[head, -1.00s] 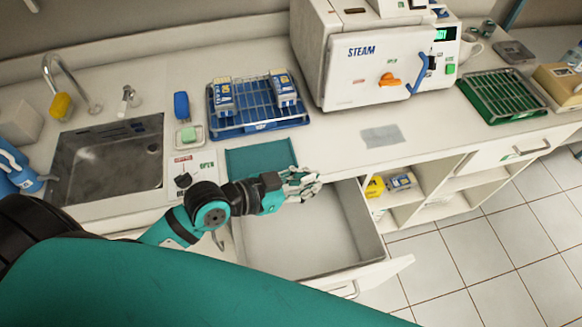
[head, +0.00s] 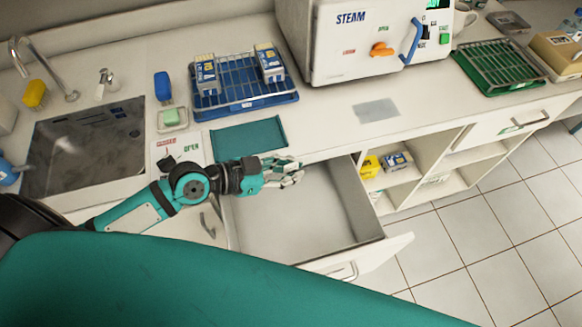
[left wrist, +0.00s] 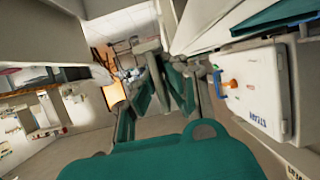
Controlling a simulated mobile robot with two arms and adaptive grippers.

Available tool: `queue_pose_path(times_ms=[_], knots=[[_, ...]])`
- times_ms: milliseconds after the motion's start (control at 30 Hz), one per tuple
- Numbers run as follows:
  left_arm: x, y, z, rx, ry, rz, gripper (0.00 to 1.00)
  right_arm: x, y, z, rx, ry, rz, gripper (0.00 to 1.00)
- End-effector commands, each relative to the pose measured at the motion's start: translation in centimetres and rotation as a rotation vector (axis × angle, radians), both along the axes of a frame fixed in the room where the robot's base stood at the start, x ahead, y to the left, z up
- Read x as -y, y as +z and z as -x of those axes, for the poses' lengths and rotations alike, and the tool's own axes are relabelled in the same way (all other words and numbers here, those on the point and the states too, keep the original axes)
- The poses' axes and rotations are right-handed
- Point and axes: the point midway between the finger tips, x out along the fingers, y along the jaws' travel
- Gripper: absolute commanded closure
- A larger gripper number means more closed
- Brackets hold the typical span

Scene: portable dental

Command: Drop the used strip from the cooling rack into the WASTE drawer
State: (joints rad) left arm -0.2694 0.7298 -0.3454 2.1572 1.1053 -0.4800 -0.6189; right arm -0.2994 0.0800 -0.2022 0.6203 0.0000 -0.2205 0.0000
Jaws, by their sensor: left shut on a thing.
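An open, pale drawer (head: 345,250) juts from the counter front. Its inside looks empty, and I cannot read a WASTE label on it. My left gripper (head: 288,172) is over the back part of this drawer, just below the counter edge. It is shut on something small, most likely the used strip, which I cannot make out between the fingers. A wire rack on a green tray (head: 488,88) stands at the counter's far right and looks empty. Another wire rack on a blue tray (head: 222,114) holds blue-and-white packs. My right gripper is not in view.
The white steam sterilizer (head: 350,50) stands at the back; it also shows in the left wrist view (left wrist: 262,95). A teal mat (head: 248,138) and a grey patch (head: 376,110) lie on the counter. The sink (head: 85,150) is at left, open shelves (head: 425,175) right of the drawer.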

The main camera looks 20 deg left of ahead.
Motion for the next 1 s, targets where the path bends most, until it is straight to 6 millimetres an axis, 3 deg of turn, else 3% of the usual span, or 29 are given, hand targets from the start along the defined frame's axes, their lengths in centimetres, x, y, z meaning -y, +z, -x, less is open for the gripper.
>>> queue_pose_path(times_ms=[267, 300, 500, 800, 1000], knots=[[0.0, -0.3, 0.0, 0.000, 0.000, 0.000, 1.00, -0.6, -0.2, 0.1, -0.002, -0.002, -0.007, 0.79], [0.0, -0.3, 0.0, 0.000, 0.000, 0.000, 0.91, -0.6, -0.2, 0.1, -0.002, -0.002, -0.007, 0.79], [0.0, -0.3, 0.0, 0.000, 0.000, 0.000, 0.67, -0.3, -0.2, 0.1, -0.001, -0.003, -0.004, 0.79], [-0.2, -0.2, 0.2, -0.001, 0.000, -0.001, 0.67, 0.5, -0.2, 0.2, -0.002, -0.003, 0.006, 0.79], [-2.0, 0.6, 1.7, -0.002, -0.003, -0.007, 0.67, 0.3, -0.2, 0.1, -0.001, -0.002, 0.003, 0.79]])
